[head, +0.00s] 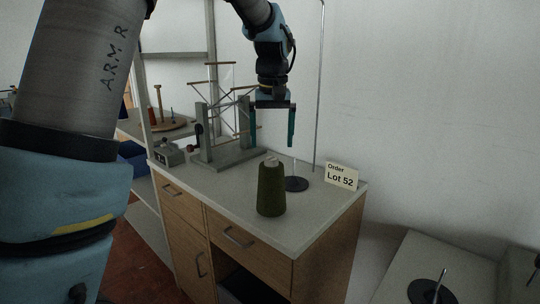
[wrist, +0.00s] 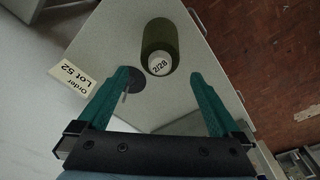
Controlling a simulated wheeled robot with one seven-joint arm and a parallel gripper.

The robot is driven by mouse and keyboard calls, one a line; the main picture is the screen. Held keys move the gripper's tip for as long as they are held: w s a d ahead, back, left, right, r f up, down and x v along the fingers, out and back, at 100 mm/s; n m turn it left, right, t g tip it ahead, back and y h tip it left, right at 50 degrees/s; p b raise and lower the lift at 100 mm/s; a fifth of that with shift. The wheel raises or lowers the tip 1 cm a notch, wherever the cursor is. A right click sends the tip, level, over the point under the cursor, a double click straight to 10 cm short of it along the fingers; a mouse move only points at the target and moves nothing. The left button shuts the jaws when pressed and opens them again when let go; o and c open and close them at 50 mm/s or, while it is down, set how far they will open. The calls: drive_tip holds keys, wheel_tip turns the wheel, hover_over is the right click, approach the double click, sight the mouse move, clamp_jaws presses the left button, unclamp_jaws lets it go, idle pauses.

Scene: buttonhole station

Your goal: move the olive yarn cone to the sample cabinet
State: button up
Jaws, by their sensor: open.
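The olive yarn cone (head: 271,190) stands upright on the top of a wooden cabinet (head: 310,215), near its front edge. In the wrist view the cone (wrist: 160,40) is seen from above, with "2/28" on its pale top, ahead of the fingertips. My gripper (head: 272,143) hangs above and a little behind the cone, fingers pointing down, open and empty. Its two green fingers also show in the wrist view (wrist: 164,82), apart from the cone. Whether this cabinet is the sample cabinet, I cannot tell.
A black disc stand with a thin peg (head: 296,183) is just behind the cone. A card reading "Order Lot 52" (head: 341,177) stands at the right. A wooden yarn winder (head: 222,145) fills the left back. Another disc with a peg (head: 431,292) is on a lower surface at right.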

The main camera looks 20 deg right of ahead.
drive_tip(key=shift+r, duration=0.3)
drive_tip(key=a+f+n, duration=0.1)
drive_tip(key=a+f, duration=0.2)
drive_tip(key=a, duration=0.6)
drive_tip(key=a+f, duration=0.4)
drive_tip(key=a, duration=0.5)
drive_tip(key=s+a+f, duration=0.3)
drive_tip(key=s+a, duration=0.2)
drive_tip(key=a, duration=0.2)
drive_tip(key=s+a+f+n, duration=0.1)
drive_tip(key=s+a+f, duration=0.2)
drive_tip(key=s+a, duration=0.2)
drive_tip(key=shift+s+a, duration=0.25)
drive_tip(key=shift+a, duration=0.65)
drive_tip(key=shift+f, duration=0.1)
